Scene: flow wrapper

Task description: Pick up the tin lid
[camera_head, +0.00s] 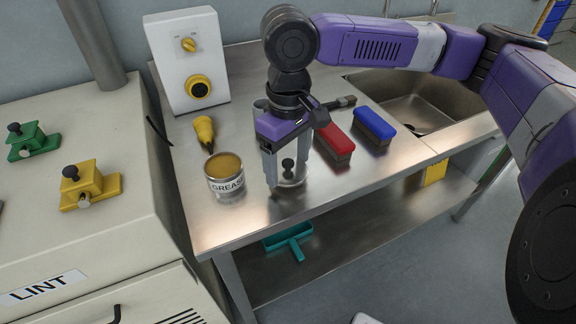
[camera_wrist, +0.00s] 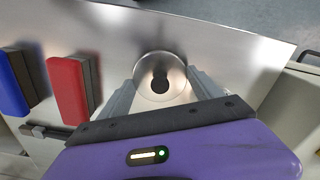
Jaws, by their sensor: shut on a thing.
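The tin lid (camera_head: 293,181) is a round shiny metal disc with a dark knob, near the front edge of the steel bench; it also shows in the wrist view (camera_wrist: 147,88). My gripper (camera_head: 287,176) points down over it, with one finger on each side of the disc. The fingers appear shut on the lid's rim, with the knob between them. Whether the lid touches the bench or is slightly above it is hard to tell. The open grease tin (camera_head: 227,187) stands to the left of my gripper.
A red brush (camera_head: 335,140) and a blue brush (camera_head: 373,126) lie close to the right. A yellow-handled tool (camera_head: 205,131) lies behind the tin, before a white control box (camera_head: 188,62). A sink (camera_head: 420,105) is at right. The bench front (camera_head: 330,187) has free room.

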